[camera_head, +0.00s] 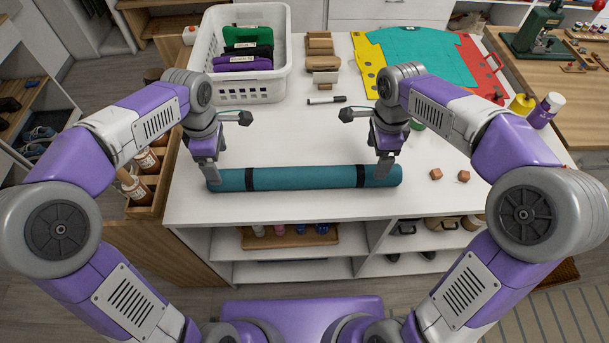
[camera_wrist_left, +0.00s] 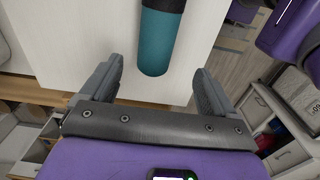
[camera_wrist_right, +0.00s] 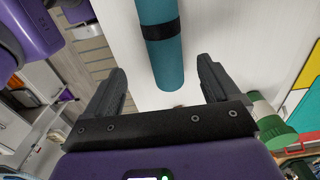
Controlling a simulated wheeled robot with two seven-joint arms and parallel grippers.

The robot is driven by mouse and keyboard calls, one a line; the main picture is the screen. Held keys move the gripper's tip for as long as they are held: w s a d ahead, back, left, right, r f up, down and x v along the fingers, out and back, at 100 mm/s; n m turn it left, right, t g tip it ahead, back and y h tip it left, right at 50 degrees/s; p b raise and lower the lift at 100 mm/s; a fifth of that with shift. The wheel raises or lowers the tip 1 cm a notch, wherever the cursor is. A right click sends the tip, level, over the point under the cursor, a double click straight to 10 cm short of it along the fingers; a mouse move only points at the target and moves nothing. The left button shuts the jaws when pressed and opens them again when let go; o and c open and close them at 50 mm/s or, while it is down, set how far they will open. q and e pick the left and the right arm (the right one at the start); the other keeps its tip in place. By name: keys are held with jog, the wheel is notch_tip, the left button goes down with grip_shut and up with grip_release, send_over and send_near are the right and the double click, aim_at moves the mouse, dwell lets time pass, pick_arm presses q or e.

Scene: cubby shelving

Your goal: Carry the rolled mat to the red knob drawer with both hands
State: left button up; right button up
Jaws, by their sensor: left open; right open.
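The rolled mat (camera_head: 305,177) is a teal cylinder with two black straps. It lies left to right along the front edge of the white table. My left gripper (camera_head: 212,178) is open at the mat's left end; the left wrist view shows that end of the mat (camera_wrist_left: 157,45) between its spread fingers (camera_wrist_left: 158,80). My right gripper (camera_head: 383,175) is open near the right end, by the right strap; the right wrist view shows the mat (camera_wrist_right: 165,60) between its open fingers (camera_wrist_right: 163,85). I cannot make out a drawer with a red knob.
On the white table (camera_head: 300,135) stand a white basket (camera_head: 245,90) with folded cloths, wooden blocks (camera_head: 320,62), a marker (camera_head: 326,100) and two small cubes (camera_head: 463,176). Coloured sheets (camera_head: 420,50) lie at the back right. A bottle crate (camera_head: 147,190) sits left. Open shelves (camera_head: 300,270) lie below the front edge.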

aim_at(223, 173)
pick_arm(q)
jog(key=f, duration=0.1)
jog(key=f+b, duration=0.1)
jog(key=shift+w+f, duration=0.3)
jog(key=shift+w, duration=0.05)
pick_arm(e)
jog(key=shift+w+f, duration=0.2)
jog(key=shift+f, duration=0.45)
jog(key=shift+w+f, duration=0.15)
jog(key=shift+f, duration=0.45)
pick_arm(q)
jog(key=shift+r, duration=0.1)
pick_arm(e)
jog(key=shift+r, duration=0.1)
pick_arm(q)
jog(key=shift+f, duration=3.8)
pick_arm(e)
jog(key=shift+f, duration=3.8)
pick_arm(q)
jog(key=c, duration=1.6)
pick_arm(e)
jog(key=c, duration=1.6)
